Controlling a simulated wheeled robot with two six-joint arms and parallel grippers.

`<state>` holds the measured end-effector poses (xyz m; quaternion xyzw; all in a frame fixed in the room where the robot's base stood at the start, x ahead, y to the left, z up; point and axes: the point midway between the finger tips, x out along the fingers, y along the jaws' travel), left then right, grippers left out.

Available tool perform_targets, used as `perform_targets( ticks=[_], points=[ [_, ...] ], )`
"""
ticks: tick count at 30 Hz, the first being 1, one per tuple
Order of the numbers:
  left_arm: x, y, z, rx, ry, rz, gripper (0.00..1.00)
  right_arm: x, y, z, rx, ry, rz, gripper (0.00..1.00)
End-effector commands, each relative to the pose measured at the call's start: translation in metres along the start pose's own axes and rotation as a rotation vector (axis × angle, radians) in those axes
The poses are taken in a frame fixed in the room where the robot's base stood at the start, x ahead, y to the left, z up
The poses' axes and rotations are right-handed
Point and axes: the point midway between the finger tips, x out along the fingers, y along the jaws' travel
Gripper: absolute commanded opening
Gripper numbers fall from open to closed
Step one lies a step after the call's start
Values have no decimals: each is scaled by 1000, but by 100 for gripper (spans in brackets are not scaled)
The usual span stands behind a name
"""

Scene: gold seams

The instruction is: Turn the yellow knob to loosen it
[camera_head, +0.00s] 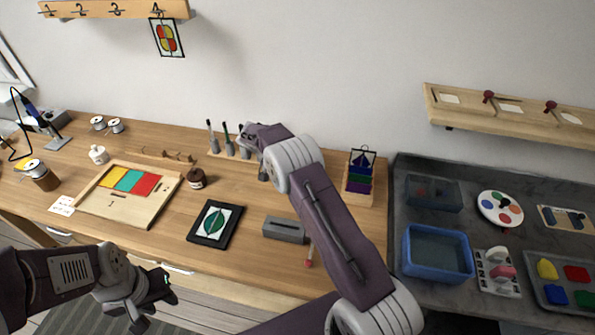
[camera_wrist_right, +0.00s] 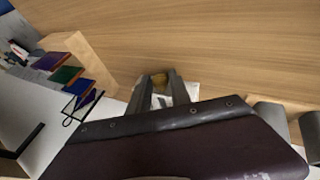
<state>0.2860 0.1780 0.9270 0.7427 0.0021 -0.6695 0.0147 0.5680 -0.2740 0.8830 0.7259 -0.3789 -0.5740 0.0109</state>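A small dull-yellow piece, likely the yellow knob (camera_wrist_right: 160,79), shows in the right wrist view at the tips of my right gripper (camera_wrist_right: 162,86). The two dark fingers stand apart on either side of it; whether they touch it is unclear. In the head view my right gripper (camera_head: 258,158) is low at the back of the table, by the tool rack, and my arm hides the knob there. My left gripper (camera_head: 153,305) hangs in front of the table's edge at the lower left, its fingers apart and empty.
The wooden table (camera_head: 150,240) carries a tool rack (camera_head: 222,155), a brown jar (camera_head: 196,178), a framed leaf panel (camera_head: 215,224), a grey block (camera_head: 284,229) and a rack of coloured glass (camera_head: 358,178). A blue tub (camera_head: 437,284) stands on the grey counter to the right.

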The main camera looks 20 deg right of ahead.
Motion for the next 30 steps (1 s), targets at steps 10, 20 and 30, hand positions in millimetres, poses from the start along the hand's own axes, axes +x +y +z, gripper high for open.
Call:
perform_targets(
  ticks=[10,20,30],
  points=[
    [0,0,0,0,0,0,36,0,0,0,0,0,-1,44],
    [-2,0,0,0,0,0,36,0,9,-1,87,-4,-206,44],
    [-27,0,-3,0,0,0,36,-23,23,1,194,4,-464,44]
  ],
)
